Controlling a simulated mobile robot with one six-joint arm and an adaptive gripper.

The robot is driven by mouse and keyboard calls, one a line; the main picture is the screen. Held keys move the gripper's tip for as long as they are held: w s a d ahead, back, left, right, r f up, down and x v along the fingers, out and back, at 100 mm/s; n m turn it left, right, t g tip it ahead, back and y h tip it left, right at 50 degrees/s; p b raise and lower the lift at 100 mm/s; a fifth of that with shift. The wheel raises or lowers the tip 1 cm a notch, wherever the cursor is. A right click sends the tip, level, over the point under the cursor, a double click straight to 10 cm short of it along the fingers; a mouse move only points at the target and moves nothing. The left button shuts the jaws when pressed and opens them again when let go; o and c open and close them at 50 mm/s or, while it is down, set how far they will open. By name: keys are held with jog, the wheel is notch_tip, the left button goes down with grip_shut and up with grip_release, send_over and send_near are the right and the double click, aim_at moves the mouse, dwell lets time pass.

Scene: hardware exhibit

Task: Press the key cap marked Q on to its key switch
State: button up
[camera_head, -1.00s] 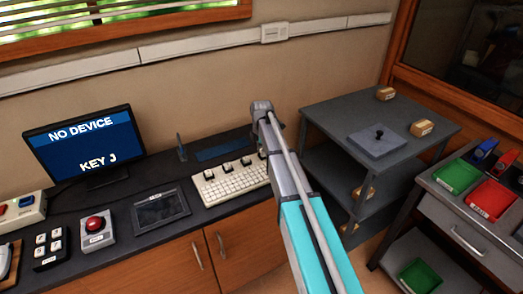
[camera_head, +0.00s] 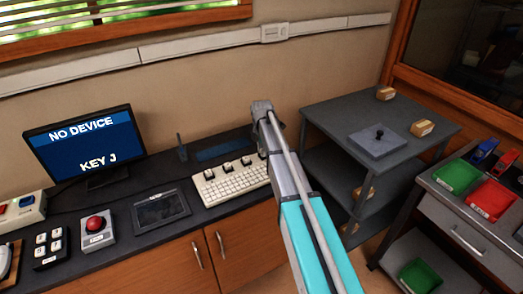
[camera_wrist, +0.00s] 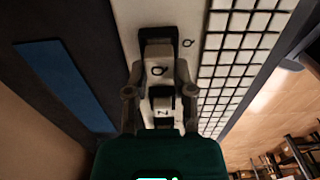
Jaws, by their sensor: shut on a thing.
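The key cap marked Q (camera_wrist: 158,71) is pale with a dark letter. In the wrist view it sits between the two fingers of my gripper (camera_wrist: 159,82), which is shut on it. A dark switch mount (camera_wrist: 157,40) shows just beyond the cap, beside a Q printed on the white keyboard (camera_wrist: 187,60). I cannot tell whether the cap touches the switch, since the cap hides the contact. Another marked cap (camera_wrist: 163,108) lies below it between the finger bases.
A monitor (camera_head: 83,147) reads "NO DEVICE" and "KEY J". A dark tablet-like panel (camera_head: 160,209), a red button box (camera_head: 96,231) and a small keypad (camera_head: 50,247) stand left of the keyboard. A grey shelf unit (camera_head: 335,110) stands to the right of my arm.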

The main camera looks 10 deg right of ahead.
jog(key=shift+f+b, duration=0.4)
dwell(0.5)
jog(key=o, duration=0.8)
jog(key=shift+c, duration=0.2)
jog(key=o, duration=0.4)
jog(key=shift+r, duration=0.15)
jog(key=shift+r+p, duration=3.4)
jog(key=shift+p, duration=0.15)
